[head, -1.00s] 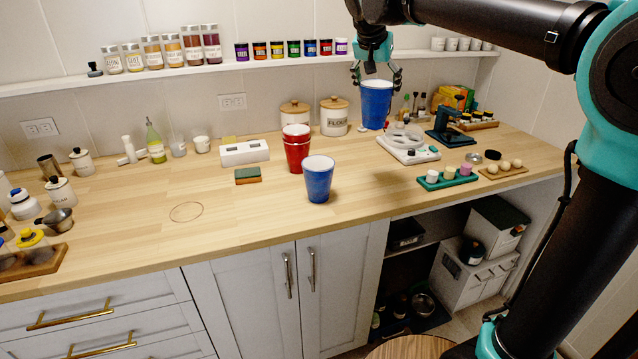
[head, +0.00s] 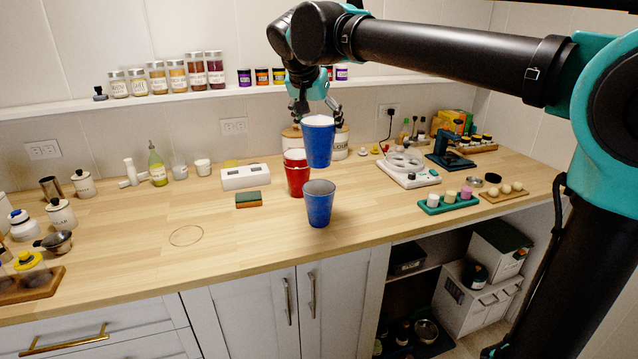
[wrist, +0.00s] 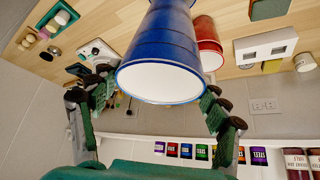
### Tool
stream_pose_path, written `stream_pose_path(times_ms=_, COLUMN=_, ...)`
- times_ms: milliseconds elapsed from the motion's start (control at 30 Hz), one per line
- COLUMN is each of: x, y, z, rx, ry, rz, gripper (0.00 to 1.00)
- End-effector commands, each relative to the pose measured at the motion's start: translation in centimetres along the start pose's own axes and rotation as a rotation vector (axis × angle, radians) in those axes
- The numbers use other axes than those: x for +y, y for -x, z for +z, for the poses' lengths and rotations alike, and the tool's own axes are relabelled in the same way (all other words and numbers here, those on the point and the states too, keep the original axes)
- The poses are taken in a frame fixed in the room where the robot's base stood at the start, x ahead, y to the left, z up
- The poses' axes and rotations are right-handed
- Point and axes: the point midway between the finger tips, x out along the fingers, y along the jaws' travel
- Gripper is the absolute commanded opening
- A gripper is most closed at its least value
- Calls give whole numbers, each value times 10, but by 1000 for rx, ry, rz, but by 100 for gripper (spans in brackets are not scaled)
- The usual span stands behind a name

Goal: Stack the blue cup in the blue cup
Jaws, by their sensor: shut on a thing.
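One blue cup (head: 318,145) is held upright by my gripper (head: 316,113), which is shut on it near its rim. The held cup fills the upper middle of the wrist view (wrist: 160,40), with my gripper's fingers (wrist: 158,100) on both sides. The other blue cup (head: 320,206) stands upright on the counter. In the head view the held cup hangs above it, with a small gap between the held cup's base and the standing cup's rim. The standing cup is mostly hidden behind the held cup in the wrist view.
A red cup stack (head: 296,177) stands just behind and left of the standing blue cup. A white kitchen scale (head: 410,170) and a green tray (head: 448,204) are to the right.

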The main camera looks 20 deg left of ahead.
Motion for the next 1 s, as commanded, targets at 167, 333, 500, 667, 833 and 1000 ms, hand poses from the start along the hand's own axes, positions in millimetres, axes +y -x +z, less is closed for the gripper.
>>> stream_pose_path(times_ms=167, x=0, y=-38, z=24, rx=0, ry=0, rz=0, gripper=64)
stream_pose_path(times_ms=333, x=0, y=-69, z=44, rx=0, ry=0, rz=0, gripper=64)
stream_pose_path(times_ms=500, x=0, y=-85, z=54, rx=0, ry=0, rz=0, gripper=64)
stream_pose_path(times_ms=667, x=0, y=-93, z=59, rx=0, ry=0, rz=0, gripper=64)
stream_pose_path(times_ms=833, x=0, y=-112, z=71, rx=0, ry=0, rz=0, gripper=64)
stream_pose_path(times_ms=1000, x=0, y=-119, z=76, rx=0, ry=0, rz=0, gripper=64)
